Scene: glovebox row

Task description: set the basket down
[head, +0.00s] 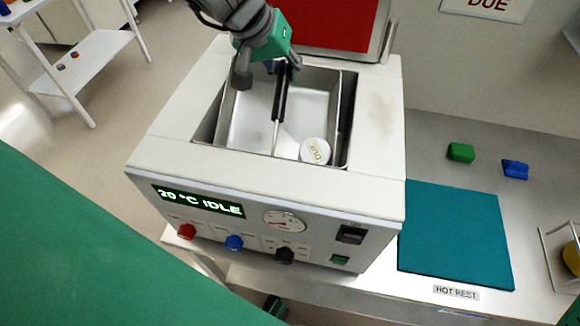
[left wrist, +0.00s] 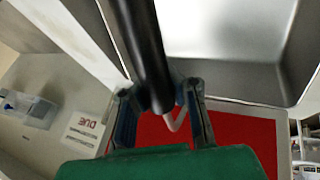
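The basket (head: 252,118) is a pale steel pan inside the open well of a white bath unit (head: 170,155). A round white piece with lettering (head: 315,151) shows in it at the front right. A black handle (head: 281,92) with a thin metal rod crosses over the pan. My left gripper (head: 283,66) is above the back of the well, with its fingers closed around this handle. In the left wrist view the handle (left wrist: 143,40) passes between both fingers. Whether the pan touches the well floor is hidden.
The unit's front has a display (head: 198,201) reading 20 °C IDLE, knobs and a gauge. Its red-faced lid (head: 335,22) stands open behind. A clear teal mat (head: 455,235) labelled HOT REST lies at right, with green (head: 461,152) and blue (head: 515,169) blocks behind it.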

